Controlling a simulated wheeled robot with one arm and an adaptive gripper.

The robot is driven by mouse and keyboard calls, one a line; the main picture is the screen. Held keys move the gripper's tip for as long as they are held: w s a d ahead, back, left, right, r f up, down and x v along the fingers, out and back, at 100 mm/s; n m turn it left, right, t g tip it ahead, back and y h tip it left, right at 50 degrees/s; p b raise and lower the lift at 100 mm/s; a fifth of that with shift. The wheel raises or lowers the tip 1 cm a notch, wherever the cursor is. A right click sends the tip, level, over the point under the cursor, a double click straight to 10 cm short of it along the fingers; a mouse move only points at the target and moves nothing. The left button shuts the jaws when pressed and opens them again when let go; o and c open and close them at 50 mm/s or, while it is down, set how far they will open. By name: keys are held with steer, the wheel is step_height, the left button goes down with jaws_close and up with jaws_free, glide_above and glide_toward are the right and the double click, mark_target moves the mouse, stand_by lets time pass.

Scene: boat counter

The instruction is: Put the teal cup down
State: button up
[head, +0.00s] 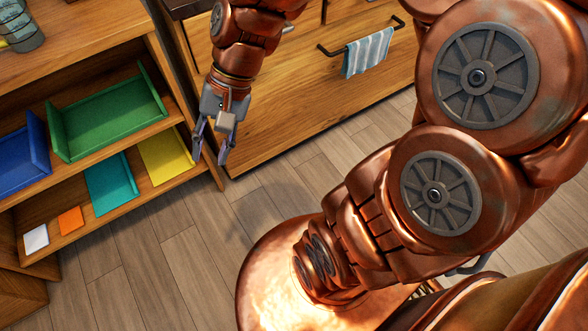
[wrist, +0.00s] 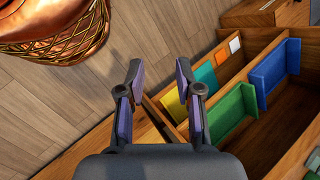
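My gripper (head: 210,158) hangs in front of the wooden cabinet, beside the right end of the shelf unit. Its two fingers are apart with nothing between them, as the wrist view also shows (wrist: 159,68). I see no thing that is clearly the teal cup in either view. A grey-green ribbed vessel (head: 24,38) stands on the shelf top at the upper left, cut off by the picture edge; I cannot tell whether it is the cup. A flat teal panel (head: 111,184) lies on the lower shelf.
The shelf unit holds a green tray (head: 108,116), a blue tray (head: 18,162), and yellow (head: 165,155), orange (head: 70,220) and white (head: 36,239) panels. A striped towel (head: 367,54) hangs from a drawer handle. The plank floor (head: 190,265) below my gripper is clear.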

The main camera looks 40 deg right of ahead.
steer(key=s+d+f+n+g+h, duration=0.1)
steer(key=s+d+f+n+h, duration=0.1)
steer(key=s, duration=0.4)
steer(key=s+d+f+n+g+h, duration=0.1)
steer(key=s+d+f+n+h, duration=0.1)
steer(key=s+d+n+h, duration=0.2)
steer(key=s+d, duration=0.2)
steer(key=s, duration=0.1)
steer(key=shift+d+r, duration=0.1)
steer(key=shift+r, duration=0.05)
step_height(320, 180, up, 19)
steer(key=t+p, duration=0.1)
steer(key=p, duration=1.6)
steer(key=shift+w+f, duration=0.2)
steer(key=shift+w, duration=0.1)
